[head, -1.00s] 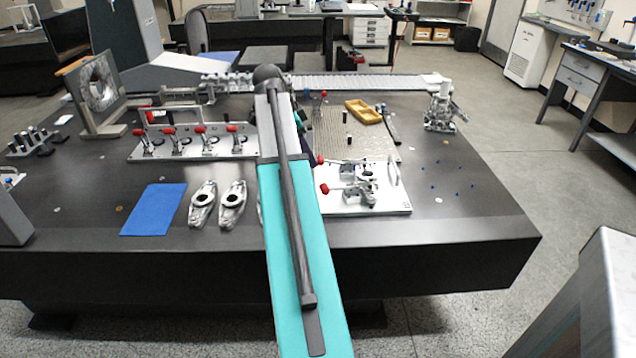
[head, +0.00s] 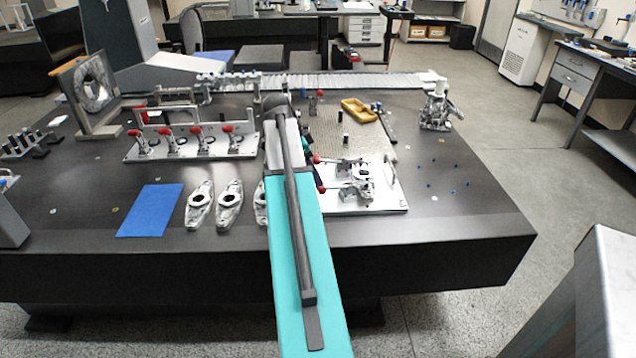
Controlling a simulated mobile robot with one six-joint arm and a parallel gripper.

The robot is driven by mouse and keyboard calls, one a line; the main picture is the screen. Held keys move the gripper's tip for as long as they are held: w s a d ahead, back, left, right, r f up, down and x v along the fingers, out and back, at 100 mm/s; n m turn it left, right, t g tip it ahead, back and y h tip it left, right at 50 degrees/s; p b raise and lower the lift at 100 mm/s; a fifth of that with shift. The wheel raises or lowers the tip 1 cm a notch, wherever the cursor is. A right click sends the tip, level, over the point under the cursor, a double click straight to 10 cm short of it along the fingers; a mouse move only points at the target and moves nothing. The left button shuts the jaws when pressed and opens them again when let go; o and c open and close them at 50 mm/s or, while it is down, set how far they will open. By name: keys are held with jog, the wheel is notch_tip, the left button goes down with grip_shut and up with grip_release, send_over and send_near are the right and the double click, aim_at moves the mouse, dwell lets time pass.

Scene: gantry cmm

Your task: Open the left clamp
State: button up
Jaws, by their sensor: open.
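A white fixture plate (head: 385,205) lies on the dark table, just right of my arm. Two toggle clamps with red handles stand on it: a far one (head: 347,163) and a near one (head: 345,188). Both handles lie low and point left toward my arm. A grey metal part (head: 362,175) sits between the clamps' right ends. I cannot tell from this view which of the two is the left clamp. My teal arm covers the plate's left side. My gripper is hidden behind the arm.
A plate with several upright red-handled clamps (head: 190,150) stands left of my arm. Metal castings (head: 229,205) and a blue mat (head: 150,210) lie in front of it. A yellow tray (head: 358,110) and a metal device (head: 437,110) are farther right. The table's right front is mostly clear.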

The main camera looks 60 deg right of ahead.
jog(key=shift+x, duration=2.7)
grip_shut()
